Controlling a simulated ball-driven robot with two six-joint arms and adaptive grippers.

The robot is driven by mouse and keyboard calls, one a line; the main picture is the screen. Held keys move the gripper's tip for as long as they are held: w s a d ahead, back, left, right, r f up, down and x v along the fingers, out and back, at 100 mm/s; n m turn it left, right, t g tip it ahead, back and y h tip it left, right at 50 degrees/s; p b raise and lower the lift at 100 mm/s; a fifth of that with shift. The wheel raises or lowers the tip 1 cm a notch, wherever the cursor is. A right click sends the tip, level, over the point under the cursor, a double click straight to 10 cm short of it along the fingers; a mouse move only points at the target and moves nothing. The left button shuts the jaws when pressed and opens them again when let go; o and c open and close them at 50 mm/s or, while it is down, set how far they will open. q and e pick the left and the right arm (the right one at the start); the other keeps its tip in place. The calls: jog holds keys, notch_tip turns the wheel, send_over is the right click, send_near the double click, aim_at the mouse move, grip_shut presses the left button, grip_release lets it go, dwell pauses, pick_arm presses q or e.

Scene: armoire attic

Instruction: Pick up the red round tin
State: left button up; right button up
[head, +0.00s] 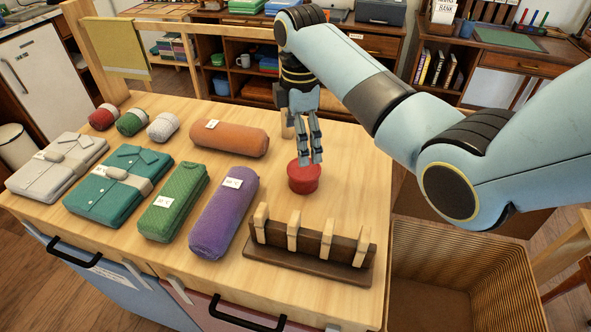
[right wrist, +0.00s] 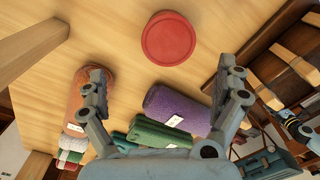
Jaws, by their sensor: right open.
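The red round tin (head: 304,177) stands on the wooden tabletop, right of the purple roll and behind the brown peg rack. In the right wrist view the tin (right wrist: 168,38) lies beyond the fingertips, a little above the middle of the gap between them. My right gripper (head: 311,157) points down over the tin, its fingertips at or just above the lid in the head view; I cannot tell whether they touch it. In the right wrist view my right gripper (right wrist: 166,80) has its fingers spread wide with nothing between them.
A purple roll (head: 224,212) and an orange roll (head: 229,138) lie left of the tin. The brown rack (head: 310,251) with several light pegs stands in front. A wicker basket (head: 427,243) is right of the table edge. Folded shirts and a green roll (head: 174,201) lie farther left.

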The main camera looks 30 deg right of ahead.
aim_at(304, 169)
jog(key=f, duration=0.3)
jog(key=shift+s+f, duration=0.15)
jog(key=shift+s, duration=0.25)
jog(key=shift+f, duration=0.35)
jog(key=f, duration=0.3)
jog(key=shift+s+d+f, duration=0.1)
jog(key=shift+s+f, duration=0.25)
jog(key=shift+f, duration=0.55)
jog(key=c, duration=1.1)
jog(key=shift+c, duration=0.8)
pick_arm(q)
jog(key=s, duration=0.2)
jog(key=shift+s+f, duration=0.2)
jog(key=shift+s, duration=0.15)
